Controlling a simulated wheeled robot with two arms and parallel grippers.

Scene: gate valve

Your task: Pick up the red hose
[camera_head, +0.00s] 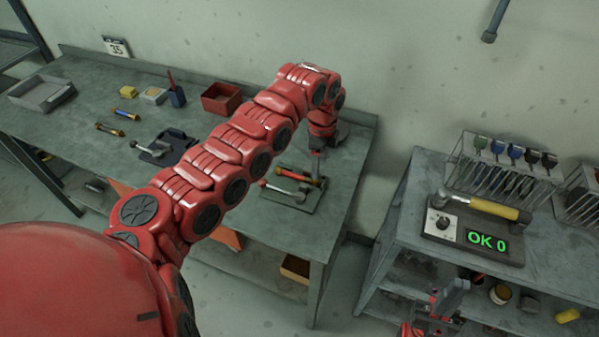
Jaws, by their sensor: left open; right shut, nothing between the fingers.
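I cannot make out a red hose for certain. My red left arm reaches across the workbench, and its gripper (317,152) points down near the bench's right end. It is open. A red-and-yellow rod-like item (300,177) lies on a dark mat just below it, apart from the fingers as far as I can tell. My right gripper (447,298) is low at the bottom right, in front of the shelf unit, shut and empty. My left arm hides part of the bench.
The workbench (75,92) holds a grey tray (42,92), a red bin (221,98), a blue holder (178,96) and small tools. The right shelf unit (555,268) carries a device reading "OK 0" (478,232) and a wire rack (505,160). A floor gap separates the two.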

